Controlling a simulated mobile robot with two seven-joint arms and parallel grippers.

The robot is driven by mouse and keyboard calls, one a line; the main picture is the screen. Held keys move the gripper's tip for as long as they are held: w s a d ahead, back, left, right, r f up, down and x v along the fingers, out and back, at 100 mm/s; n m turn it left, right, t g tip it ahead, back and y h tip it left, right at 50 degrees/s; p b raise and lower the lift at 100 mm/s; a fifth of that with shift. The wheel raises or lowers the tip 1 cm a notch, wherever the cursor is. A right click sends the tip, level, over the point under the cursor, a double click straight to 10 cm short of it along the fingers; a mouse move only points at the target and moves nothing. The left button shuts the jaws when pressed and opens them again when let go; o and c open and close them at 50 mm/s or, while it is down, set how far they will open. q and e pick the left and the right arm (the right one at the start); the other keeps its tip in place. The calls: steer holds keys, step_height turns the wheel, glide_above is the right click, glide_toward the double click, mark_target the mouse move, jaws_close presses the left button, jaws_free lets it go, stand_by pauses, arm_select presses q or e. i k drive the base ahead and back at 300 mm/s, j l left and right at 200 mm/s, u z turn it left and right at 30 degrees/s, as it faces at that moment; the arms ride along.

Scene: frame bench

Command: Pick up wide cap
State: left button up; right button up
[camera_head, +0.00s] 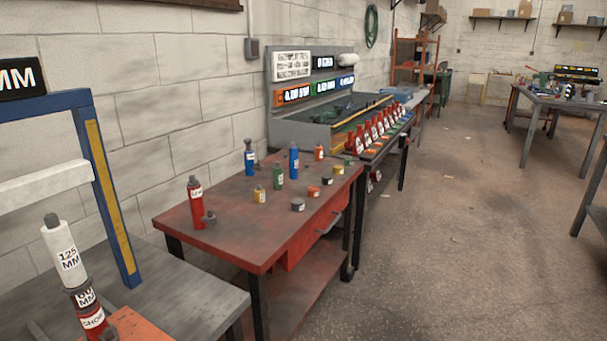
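Several short, wide cylinders that look like caps stand on the red table (240,232): a grey one (298,204), an orange-red one (314,191), a dark one (327,180) and a yellow one (338,169). I cannot tell which is the wide cap. Taller cylinders stand beside them: a red one (196,205), a blue one (250,160), a green one (279,177), a small yellow one (260,194) and another blue one (294,161). Neither of my grippers is in view.
A grey bench (185,290) at the lower left carries a white cylinder (65,255) marked 125 MM, beside a blue frame (105,190). Behind the red table, a long bench holds a row of red bottles (375,132). Open floor (450,240) lies to the right.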

mark_target(338, 169)
steer(key=i+l+z, duration=0.35)
steer(key=i+z, duration=0.35)
steer(key=i+l+z, duration=0.1)
steer(key=i+z, duration=0.25)
steer(key=i, duration=0.8)
steer(key=i+l+u, duration=0.1)
steer(key=i+u, duration=0.15)
steer(key=i, duration=0.25)
steer(key=i+l+u, duration=0.25)
steer(key=i, duration=0.25)
steer(key=j, duration=0.1)
